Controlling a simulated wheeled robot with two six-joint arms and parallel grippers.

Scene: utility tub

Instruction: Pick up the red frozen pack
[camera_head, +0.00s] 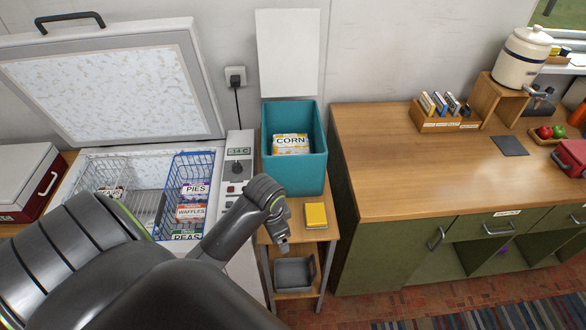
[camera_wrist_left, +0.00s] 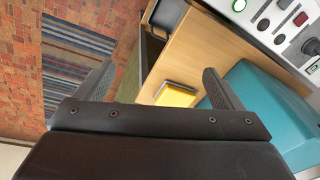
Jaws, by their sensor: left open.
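The blue wire basket (camera_head: 208,160) in the open chest freezer holds labelled packs: PIES (camera_head: 195,189), WAFFLES (camera_head: 191,212) with reddish-orange edging, and PEAS (camera_head: 187,235), partly hidden by my arm. Another pack with some red (camera_head: 112,192) lies in the grey wire basket, too small to read. I cannot tell for certain which is the red pack. My left gripper (camera_head: 283,240) is outside the freezer, to the right of the blue basket, above the small wooden stand. In the left wrist view its fingers (camera_wrist_left: 158,88) are apart with nothing between them. My right gripper is not in view.
A teal tub (camera_head: 308,176) with a CORN pack (camera_head: 291,144) stands right of the freezer's control panel (camera_head: 238,158). The raised lid (camera_head: 112,85) stands behind the freezer.

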